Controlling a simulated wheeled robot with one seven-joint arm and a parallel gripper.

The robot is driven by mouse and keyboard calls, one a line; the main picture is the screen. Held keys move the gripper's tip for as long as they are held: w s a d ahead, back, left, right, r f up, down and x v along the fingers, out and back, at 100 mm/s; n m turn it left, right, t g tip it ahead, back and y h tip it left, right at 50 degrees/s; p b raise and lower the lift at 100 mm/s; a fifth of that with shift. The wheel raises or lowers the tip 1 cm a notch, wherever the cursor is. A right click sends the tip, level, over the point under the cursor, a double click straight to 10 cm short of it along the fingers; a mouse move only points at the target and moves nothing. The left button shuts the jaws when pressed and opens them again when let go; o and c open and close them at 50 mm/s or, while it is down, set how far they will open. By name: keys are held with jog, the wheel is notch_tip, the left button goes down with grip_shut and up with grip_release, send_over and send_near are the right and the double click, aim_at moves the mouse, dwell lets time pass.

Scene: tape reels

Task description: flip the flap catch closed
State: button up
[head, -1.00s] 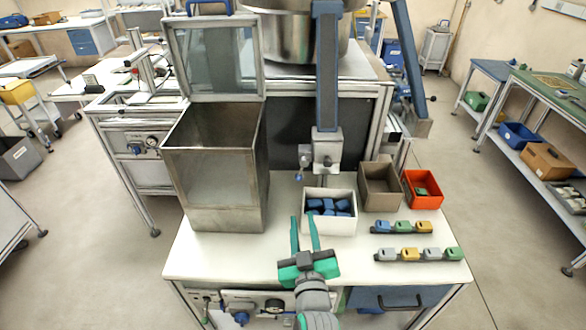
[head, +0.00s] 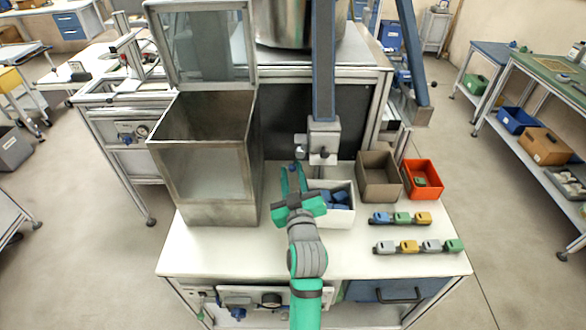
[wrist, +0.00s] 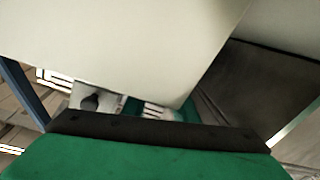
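A grey block (head: 323,142) sits at the lower end of a blue upright above the back of the white table. A small dark lever with a blue knob (head: 297,167) hangs at its left side. It may be the flap catch, but its position is too small to tell. My gripper (head: 293,170) is just below and in front of this lever. Its two green fingers point away and stand apart, with nothing clearly between them. Contact with the lever cannot be told. In the wrist view, a large pale surface fills the top and hides most of the finger area.
A tall metal bin (head: 203,205) with a raised clear lid (head: 208,48) stands left. A white box of blue pieces (head: 338,215) is close right of my gripper. A brown box (head: 379,180), red box (head: 437,190) and rows of coloured blocks (head: 402,218) lie further right.

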jog(key=shift+w+d, duration=0.15)
jog(key=shift+w, duration=0.5)
jog(key=shift+w+d, duration=0.15)
jog(key=shift+w, duration=0.45)
